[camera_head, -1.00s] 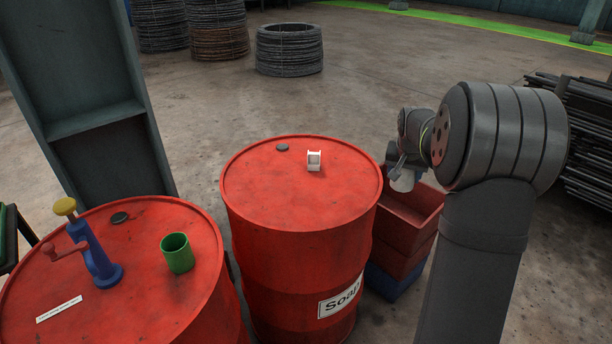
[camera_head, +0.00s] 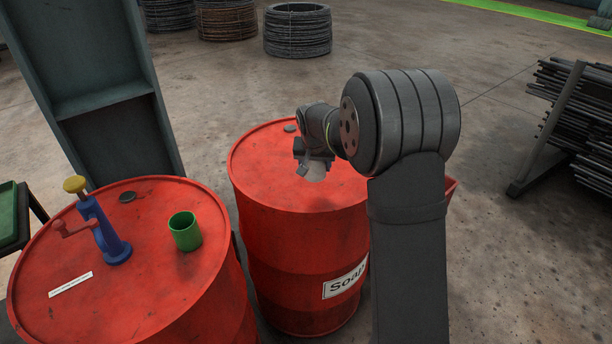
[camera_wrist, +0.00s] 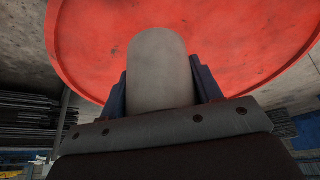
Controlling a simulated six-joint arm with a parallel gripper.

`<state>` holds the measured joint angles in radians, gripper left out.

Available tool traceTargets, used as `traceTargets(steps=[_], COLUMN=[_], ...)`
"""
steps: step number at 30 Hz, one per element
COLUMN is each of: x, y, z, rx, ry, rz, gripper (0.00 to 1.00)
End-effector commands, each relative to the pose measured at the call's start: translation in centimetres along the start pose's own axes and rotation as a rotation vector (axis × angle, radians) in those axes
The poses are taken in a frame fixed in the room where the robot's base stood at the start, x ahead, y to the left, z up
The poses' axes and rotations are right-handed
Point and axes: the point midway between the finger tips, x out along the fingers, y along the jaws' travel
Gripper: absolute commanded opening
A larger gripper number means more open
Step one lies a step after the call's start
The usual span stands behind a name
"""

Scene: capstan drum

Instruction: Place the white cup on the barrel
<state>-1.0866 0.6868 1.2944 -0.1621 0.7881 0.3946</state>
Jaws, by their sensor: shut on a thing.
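The white cup (camera_wrist: 160,62) is between the two dark fingers of my gripper (camera_wrist: 160,82) in the wrist view, and the gripper is shut on it. In the head view the cup (camera_head: 315,172) shows as a pale shape under my gripper (camera_head: 312,163), over the top of the red barrel with the "Soap" label (camera_head: 262,150). The red barrel top (camera_wrist: 250,40) fills the background beyond the cup in the wrist view. I cannot tell how high the cup is above it.
A second red barrel (camera_head: 160,290) stands at left, with a green cup (camera_head: 185,231), a blue hand pump (camera_head: 107,235) and a black cap on it. A dark cap (camera_head: 290,128) lies on the Soap barrel's far side. A dark column (camera_head: 85,80) stands behind the left barrel.

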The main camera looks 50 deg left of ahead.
Motion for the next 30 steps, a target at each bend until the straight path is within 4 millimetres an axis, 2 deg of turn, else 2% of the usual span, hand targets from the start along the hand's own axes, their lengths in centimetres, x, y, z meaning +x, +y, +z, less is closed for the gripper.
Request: traceTargets(steps=[3,7,11,18,29,30], x=[1.3,1.9,2.7,5.6,5.9,5.9], y=[-1.9,-2.7,-2.8,-2.8,-2.8,-2.8], z=[0.0,-0.1,0.3,1.5,1.6,1.6], rx=[-0.002,0.001,0.001,0.002,0.002,0.002], ry=[-0.001,0.001,-0.001,0.0,0.002,0.002], rz=[-0.001,0.0,0.001,0.0,0.0,0.0], gripper=[0.36,0.36,0.36,0.36,0.36,0.62])
